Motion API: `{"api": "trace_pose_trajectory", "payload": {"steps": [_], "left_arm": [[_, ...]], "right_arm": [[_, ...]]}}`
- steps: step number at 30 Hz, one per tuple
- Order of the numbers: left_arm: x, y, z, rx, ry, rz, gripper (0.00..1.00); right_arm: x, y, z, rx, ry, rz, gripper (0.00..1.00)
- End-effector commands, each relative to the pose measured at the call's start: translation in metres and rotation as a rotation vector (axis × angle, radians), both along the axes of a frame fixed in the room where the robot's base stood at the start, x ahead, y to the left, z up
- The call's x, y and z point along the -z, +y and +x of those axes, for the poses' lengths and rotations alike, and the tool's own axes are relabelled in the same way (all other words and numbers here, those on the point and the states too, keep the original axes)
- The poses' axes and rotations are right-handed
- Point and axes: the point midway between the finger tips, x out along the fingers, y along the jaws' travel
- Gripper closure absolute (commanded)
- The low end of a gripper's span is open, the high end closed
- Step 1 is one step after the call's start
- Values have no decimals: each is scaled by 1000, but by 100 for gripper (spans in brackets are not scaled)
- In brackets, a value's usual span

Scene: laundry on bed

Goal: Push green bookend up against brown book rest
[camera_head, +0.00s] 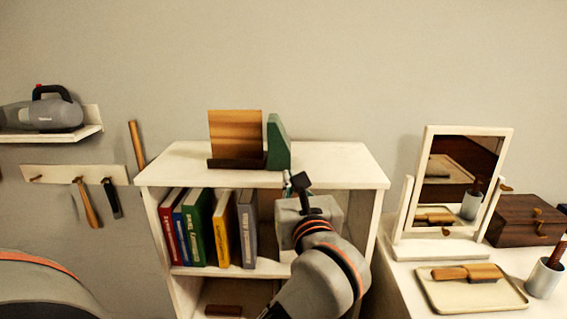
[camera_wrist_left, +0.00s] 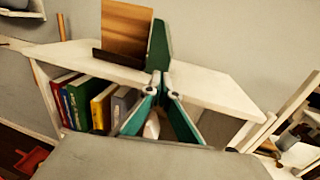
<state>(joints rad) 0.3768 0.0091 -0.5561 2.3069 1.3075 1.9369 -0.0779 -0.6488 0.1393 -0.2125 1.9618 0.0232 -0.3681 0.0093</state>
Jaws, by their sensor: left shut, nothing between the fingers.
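The green bookend (camera_head: 278,146) stands upright on top of the white bookcase (camera_head: 340,165), just right of the brown book rest (camera_head: 235,134). The rest has a tilted wooden panel and a dark base ledge. In the left wrist view, the bookend (camera_wrist_left: 158,48) is also close beside the rest (camera_wrist_left: 127,28); I cannot tell whether they touch. My left gripper (camera_head: 291,184) is in front of the bookcase top's front edge, below and slightly right of the bookend. Its fingertips (camera_wrist_left: 160,78) are together, with nothing between them. My right gripper is in neither view.
Several books (camera_head: 198,228) stand on the shelf below the top. The bookcase top is clear right of the bookend. A mirror (camera_head: 460,180), tray (camera_head: 475,290) and wooden box (camera_head: 525,215) are on a table at right. Tools hang on a wall rack (camera_head: 70,175) at left.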

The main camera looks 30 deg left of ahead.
Motion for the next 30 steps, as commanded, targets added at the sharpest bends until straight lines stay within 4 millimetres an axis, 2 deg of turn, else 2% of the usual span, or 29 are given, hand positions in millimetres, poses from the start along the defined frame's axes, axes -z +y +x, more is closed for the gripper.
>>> {"api": "trace_pose_trajectory", "payload": {"steps": [9, 15, 21, 30], "left_arm": [[2, 44, 46, -5, -1, 5, 100], [2, 62, 67, -3, -1, 2, 100], [1, 69, 75, -2, 0, 1, 100], [0, 70, 76, -1, -1, 1, 100]], "right_arm": [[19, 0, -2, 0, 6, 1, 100], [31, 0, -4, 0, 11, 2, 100], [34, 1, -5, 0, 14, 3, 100], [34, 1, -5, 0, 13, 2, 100]]}}
